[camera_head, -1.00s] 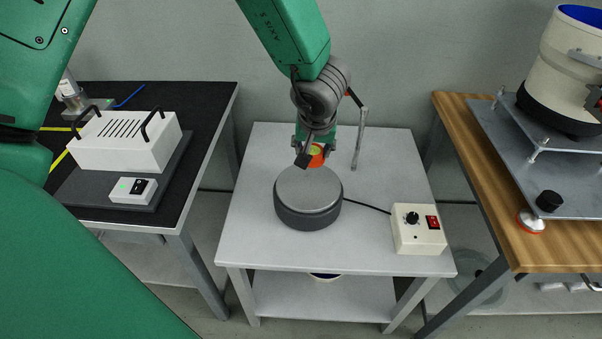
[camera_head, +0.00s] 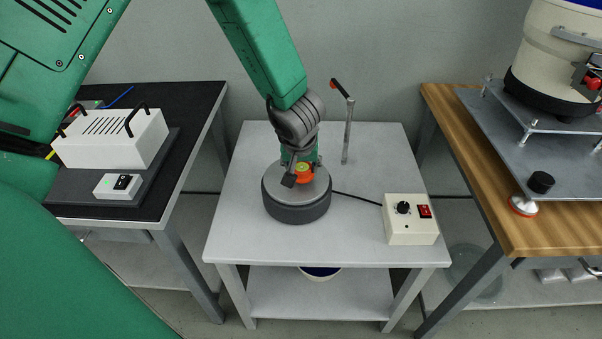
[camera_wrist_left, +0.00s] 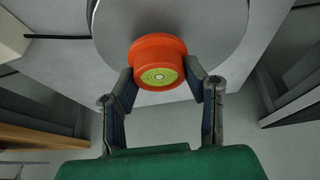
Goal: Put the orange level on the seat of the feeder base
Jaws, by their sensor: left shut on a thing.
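The orange level (camera_head: 304,174) is a short round puck with a yellow-green bubble face. It also shows in the left wrist view (camera_wrist_left: 148,52), between the two fingers. My left gripper (camera_head: 300,170) is shut on it. The feeder base (camera_head: 297,213) is a dark grey round drum with a lighter flat top, standing on the white table; its top also shows in the left wrist view (camera_wrist_left: 205,25). The level is over the top of the base, towards its rear right part. I cannot tell whether it touches the surface. My right gripper does not show.
A cream control box (camera_head: 410,222) with a knob and red switch stands right of the base, joined by a black cable. A grey post with a handle (camera_head: 347,130) stands behind. A wooden table (camera_head: 470,165) is at right, a black-topped table (camera_head: 195,150) at left.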

